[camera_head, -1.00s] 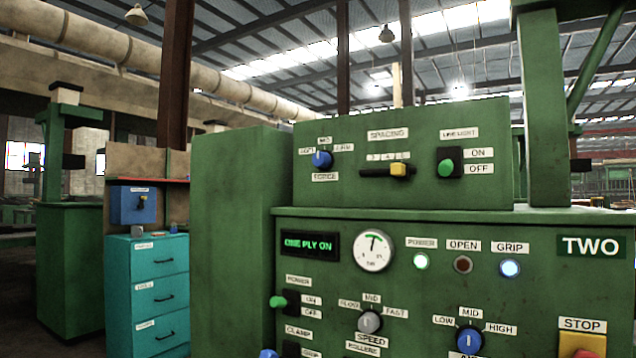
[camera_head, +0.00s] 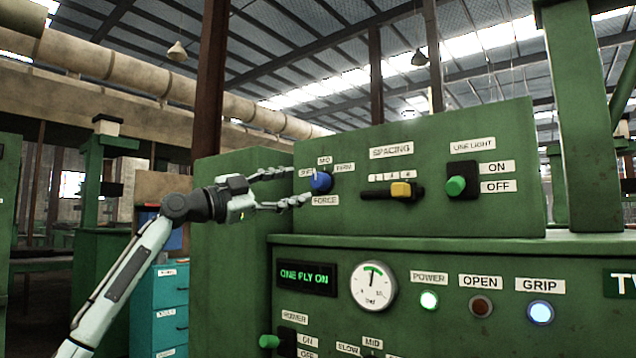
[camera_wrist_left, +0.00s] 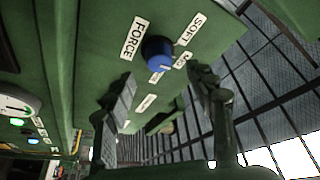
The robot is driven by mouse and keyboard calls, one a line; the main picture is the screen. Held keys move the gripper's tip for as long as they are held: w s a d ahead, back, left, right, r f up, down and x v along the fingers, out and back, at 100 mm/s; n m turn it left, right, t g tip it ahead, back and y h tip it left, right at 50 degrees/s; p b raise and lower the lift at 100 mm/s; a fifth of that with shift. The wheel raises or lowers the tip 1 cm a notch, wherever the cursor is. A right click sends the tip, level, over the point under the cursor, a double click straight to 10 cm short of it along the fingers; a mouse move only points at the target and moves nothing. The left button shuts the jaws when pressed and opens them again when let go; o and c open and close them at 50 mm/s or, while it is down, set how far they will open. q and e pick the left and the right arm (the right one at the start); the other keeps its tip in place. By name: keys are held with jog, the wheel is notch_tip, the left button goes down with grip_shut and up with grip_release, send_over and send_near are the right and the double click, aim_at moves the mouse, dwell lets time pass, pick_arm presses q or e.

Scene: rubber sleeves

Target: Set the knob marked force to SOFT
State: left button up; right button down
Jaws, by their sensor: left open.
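The blue force knob (camera_head: 321,182) sits on the upper green panel, above its FORCE label (camera_head: 325,200). The MID label (camera_head: 325,160) is above it and FIRM is at its upper right. The SOFT label, at its left, is partly covered by my upper finger. My left gripper (camera_head: 300,186) is open, its fingertips just left of the knob, one higher and one lower. In the left wrist view the knob (camera_wrist_left: 158,52) lies ahead between my open fingers (camera_wrist_left: 160,92), apparently untouched, near the SOFT label (camera_wrist_left: 191,29). I cannot tell its exact setting.
To the right on the same panel are the yellow spacing slider (camera_head: 400,190) and the green line light switch (camera_head: 456,186). Below are a display (camera_head: 306,278), a gauge (camera_head: 374,287) and indicator lamps. A teal drawer cabinet (camera_head: 170,312) stands at lower left.

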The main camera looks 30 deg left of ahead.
aim_at(315, 182)
pick_arm(q)
jog(key=p+x, duration=0.1)
jog(key=x, duration=0.3)
jog(key=shift+w+r, duration=0.1)
jog(key=shift+r, duration=0.1)
jog(key=shift+w+d, duration=0.3)
jog(key=shift+w, duration=0.35)
pick_arm(e)
jog(key=shift+w+a+f, duration=0.1)
jog(key=shift+w+f, duration=0.05)
jog(key=shift+f, duration=1)
jog(key=shift+w+f, duration=0.15)
jog(key=shift+f, duration=0.95)
pick_arm(q)
jog(key=c, duration=1.2)
